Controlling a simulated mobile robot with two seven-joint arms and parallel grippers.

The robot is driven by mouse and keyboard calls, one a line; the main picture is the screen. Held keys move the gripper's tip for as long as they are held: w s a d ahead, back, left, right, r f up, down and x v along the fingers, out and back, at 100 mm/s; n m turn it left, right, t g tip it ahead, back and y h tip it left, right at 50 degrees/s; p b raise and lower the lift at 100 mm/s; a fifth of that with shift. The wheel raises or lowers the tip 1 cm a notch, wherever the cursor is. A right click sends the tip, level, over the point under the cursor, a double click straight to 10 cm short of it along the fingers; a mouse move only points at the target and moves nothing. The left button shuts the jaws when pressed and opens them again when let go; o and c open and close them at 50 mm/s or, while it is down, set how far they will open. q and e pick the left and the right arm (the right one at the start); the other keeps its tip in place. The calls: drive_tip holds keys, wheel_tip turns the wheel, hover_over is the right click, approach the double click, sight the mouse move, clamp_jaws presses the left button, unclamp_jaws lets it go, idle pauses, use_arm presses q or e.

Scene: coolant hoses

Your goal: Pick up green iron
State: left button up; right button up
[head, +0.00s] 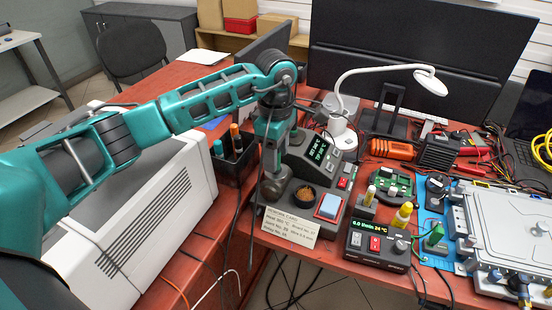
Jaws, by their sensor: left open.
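A black holder (238,168) stands at the red desk's left edge, next to the white box. Upright handles stick out of it, among them a green one (218,148), which looks like the green iron, and an orange one (236,136). Its lower part is hidden in the holder. My left gripper (272,190) hangs down just right of the holder, apart from the green handle, in front of the soldering station. It is open; its fingers are hard to make out. My right gripper is not in view.
The soldering station (318,152) with a dark cup and blue sponge (329,206) stands right of my left gripper. A paper card (290,223) lies at the front edge. A white lamp (342,128) and black monitor stand behind.

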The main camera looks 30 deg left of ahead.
use_arm(q)
drive_tip(key=shift+c, duration=0.5)
clamp_jaws()
wheel_tip(320, 180, up, 20)
drive_tip(key=p, duration=0.1)
idle(0.6)
drive_tip(key=shift+f, duration=0.1)
